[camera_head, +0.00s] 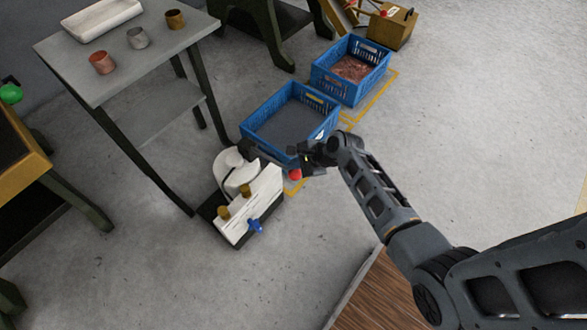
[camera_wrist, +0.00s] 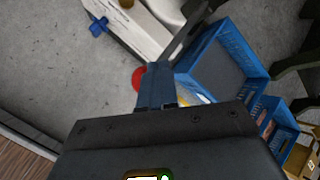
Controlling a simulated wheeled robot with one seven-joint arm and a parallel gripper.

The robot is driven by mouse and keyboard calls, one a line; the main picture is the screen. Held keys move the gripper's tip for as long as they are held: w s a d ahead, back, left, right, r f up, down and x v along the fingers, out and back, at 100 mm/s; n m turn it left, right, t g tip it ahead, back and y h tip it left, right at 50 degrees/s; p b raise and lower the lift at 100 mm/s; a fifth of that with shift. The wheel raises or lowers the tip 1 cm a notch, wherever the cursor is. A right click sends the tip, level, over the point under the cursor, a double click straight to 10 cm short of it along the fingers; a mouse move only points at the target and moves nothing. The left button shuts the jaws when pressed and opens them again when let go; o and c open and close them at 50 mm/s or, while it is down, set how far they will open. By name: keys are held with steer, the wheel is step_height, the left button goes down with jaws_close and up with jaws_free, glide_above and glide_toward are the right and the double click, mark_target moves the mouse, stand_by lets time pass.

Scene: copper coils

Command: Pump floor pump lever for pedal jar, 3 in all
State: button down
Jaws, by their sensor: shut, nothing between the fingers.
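A white machine (camera_head: 248,205) with brass-coloured knobs and a blue star-shaped handle (camera_head: 255,225) stands on the floor, left of my gripper. I take it for the floor pump. A rounded white body (camera_head: 231,170) rises behind its front panel; I cannot tell whether this is the pedal jar. A red knob (camera_head: 295,175), perhaps the lever's end, shows beside my gripper (camera_head: 305,165). In the wrist view, the red knob (camera_wrist: 138,78) is partly hidden behind the shut fingers (camera_wrist: 156,72). I cannot tell whether they touch. My gripper is empty.
Two blue crates, a near one (camera_head: 248,128) and a far one (camera_head: 318,78), stand behind the machine. A grey table (camera_head: 125,55) with small metal cups is at the upper left. A wooden surface (camera_head: 378,295) is at the bottom. Open floor lies right.

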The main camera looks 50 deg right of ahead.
mark_target(300, 176)
steer(key=shift+s+f+b, duration=0.2)
steer(key=shift+f+b, duration=0.4)
steer(key=shift+f, duration=0.5)
steer(key=shift+s+f+b, duration=0.15)
steer(key=shift+f+b, duration=0.5)
steer(key=shift+f, duration=0.4)
steer(key=shift+s+f+b, duration=0.2)
steer(key=shift+f+b, duration=0.4)
steer(key=shift+f, duration=0.5)
stand_by(2.8)
steer(key=shift+a+r, duration=0.1)
steer(key=shift+r, duration=0.05)
stand_by(0.4)
steer(key=shift+w+r+p, duration=0.2)
steer(key=shift+r+p, duration=0.95)
steer(key=shift+p, duration=0.1)
steer(key=shift+w+r+p, duration=0.25)
steer(key=shift+r+p, duration=0.95)
steer(key=shift+w+r+p, duration=0.2)
steer(key=shift+r+p, duration=0.95)
steer(key=shift+p, duration=0.1)
